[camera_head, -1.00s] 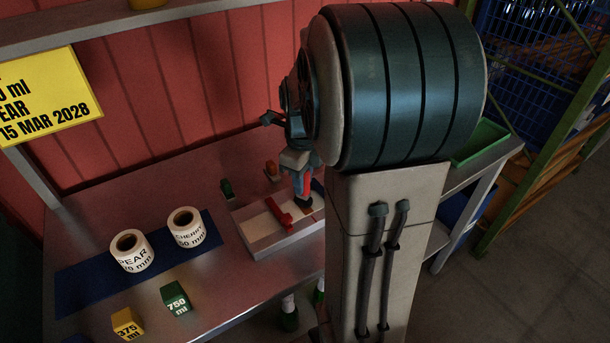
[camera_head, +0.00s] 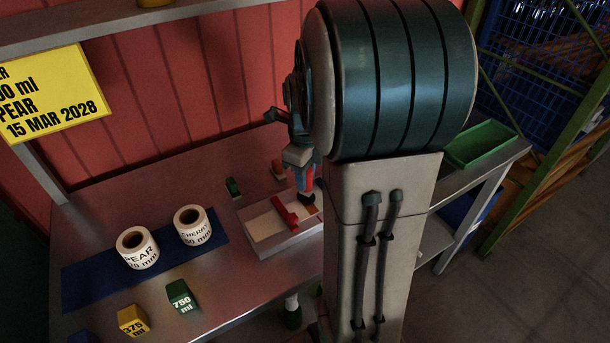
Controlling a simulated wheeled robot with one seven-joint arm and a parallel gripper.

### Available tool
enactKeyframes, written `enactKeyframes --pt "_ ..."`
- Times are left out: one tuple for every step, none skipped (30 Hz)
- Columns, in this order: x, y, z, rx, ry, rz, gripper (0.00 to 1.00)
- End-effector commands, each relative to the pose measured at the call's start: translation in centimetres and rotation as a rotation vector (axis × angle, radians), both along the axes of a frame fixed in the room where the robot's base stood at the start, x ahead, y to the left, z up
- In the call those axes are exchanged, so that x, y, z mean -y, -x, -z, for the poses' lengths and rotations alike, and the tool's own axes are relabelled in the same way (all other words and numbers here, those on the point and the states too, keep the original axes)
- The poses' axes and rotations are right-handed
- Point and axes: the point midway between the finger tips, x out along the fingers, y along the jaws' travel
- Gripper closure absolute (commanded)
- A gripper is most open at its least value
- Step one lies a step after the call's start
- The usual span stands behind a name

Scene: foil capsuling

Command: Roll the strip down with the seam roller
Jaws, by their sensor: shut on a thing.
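My gripper (camera_head: 304,172) is at the right part of a pale work tray (camera_head: 283,242), partly hidden by my own arm. It is shut on a tool with a red part (camera_head: 309,181), which looks like the seam roller. The tool's dark lower end is at or just above the tray's surface; I cannot tell whether it touches. A red bar (camera_head: 284,210) lies across the tray just left of the tool. The strip cannot be made out, and my arm covers the tray's right end.
Two label rolls, PEAR (camera_head: 137,249) and CHERRY (camera_head: 193,225), stand on a blue mat (camera_head: 91,284). A yellow 375 ml block (camera_head: 133,321) and green 750 ml block (camera_head: 181,297) stand in front. A small green object (camera_head: 233,187) is behind the tray. A green bin (camera_head: 482,145) is at right.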

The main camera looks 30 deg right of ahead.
Motion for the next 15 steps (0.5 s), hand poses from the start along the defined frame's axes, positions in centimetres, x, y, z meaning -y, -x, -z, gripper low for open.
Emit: enactKeyframes --pt "-0.1 -0.2 0.0 0.001 -0.001 -0.002 1.0" --pt "-0.1 -0.2 0.0 0.001 -0.001 -0.002 1.0" --pt "-0.1 -0.3 0.0 0.001 -0.001 -0.003 1.0" --pt "-0.1 -0.4 -0.1 0.001 -0.001 -0.003 1.0" --pt "-0.1 -0.4 -0.5 0.001 -0.001 -0.003 1.0" --pt "-0.2 -0.3 -0.6 -0.001 -0.001 -0.003 1.0" --pt "-0.2 -0.4 -1.6 0.005 0.001 -0.004 1.0" --pt "-0.2 -0.4 -2.4 0.006 0.001 -0.004 1.0" --pt "-0.3 -0.4 -3.0 0.005 0.001 -0.006 1.0" --pt "-0.3 -0.4 -3.1 0.003 0.001 -0.006 1.0" --pt "-0.3 -0.4 -3.3 0.002 0.0 -0.007 1.0" --pt "-0.3 -0.4 -3.6 0.002 0.0 -0.008 1.0" --pt "-0.3 -0.4 -3.8 0.002 0.0 -0.008 1.0" --pt "-0.3 -0.4 -4.1 0.002 0.0 -0.007 1.0" --pt "-0.3 -0.4 -4.4 0.001 0.0 -0.007 1.0"
